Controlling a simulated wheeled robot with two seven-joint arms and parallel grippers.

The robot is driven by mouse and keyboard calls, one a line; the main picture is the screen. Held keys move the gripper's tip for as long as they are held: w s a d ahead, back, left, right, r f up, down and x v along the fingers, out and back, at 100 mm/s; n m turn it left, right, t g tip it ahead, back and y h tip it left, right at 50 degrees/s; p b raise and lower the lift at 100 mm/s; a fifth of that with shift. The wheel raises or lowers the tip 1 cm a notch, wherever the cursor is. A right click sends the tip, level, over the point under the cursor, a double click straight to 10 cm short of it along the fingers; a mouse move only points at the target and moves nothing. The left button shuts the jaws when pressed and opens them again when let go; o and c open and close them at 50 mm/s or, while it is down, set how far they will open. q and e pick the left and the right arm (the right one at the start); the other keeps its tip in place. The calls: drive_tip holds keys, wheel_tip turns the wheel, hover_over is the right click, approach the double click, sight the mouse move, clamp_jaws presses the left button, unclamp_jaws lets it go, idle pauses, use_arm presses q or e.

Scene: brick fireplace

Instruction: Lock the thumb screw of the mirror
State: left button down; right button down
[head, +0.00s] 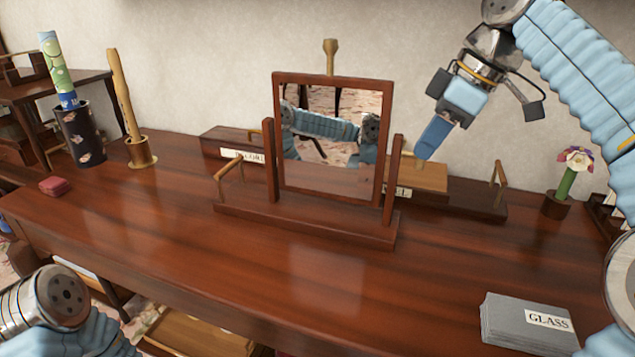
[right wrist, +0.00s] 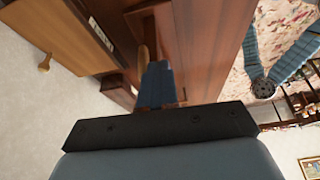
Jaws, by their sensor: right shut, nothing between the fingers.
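The mirror (head: 380,140) stands on the desk in a dark red-brown wooden frame between two posts, the right one (head: 393,180) nearer my right arm. Its glass reflects blue arm parts. My right gripper (head: 422,155) hangs to the right of the frame with its blue fingers shut and empty, pointing down and left. In the right wrist view the fingers (right wrist: 155,85) appear close to the mirror's wooden parts; I cannot tell whether they touch. I cannot make out the thumb screw. My left gripper is not in view; only part of my left arm shows.
A long low wooden box (head: 455,198) with labels lies behind the mirror. The front middle desk (head: 270,270) is clear.

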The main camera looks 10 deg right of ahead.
drive_tip(key=shift+s+a+r, duration=0.15)
drive_tip(key=shift+s+r, duration=0.05)
drive_tip(key=shift+r, duration=0.65)
drive_tip(key=shift+w, duration=0.1)
drive_tip(key=shift+w+d, duration=0.35)
drive_tip(key=shift+w, duration=0.05)
drive_tip(key=shift+f, duration=0.1)
drive_tip(key=shift+f, duration=0.35)
idle(0.4)
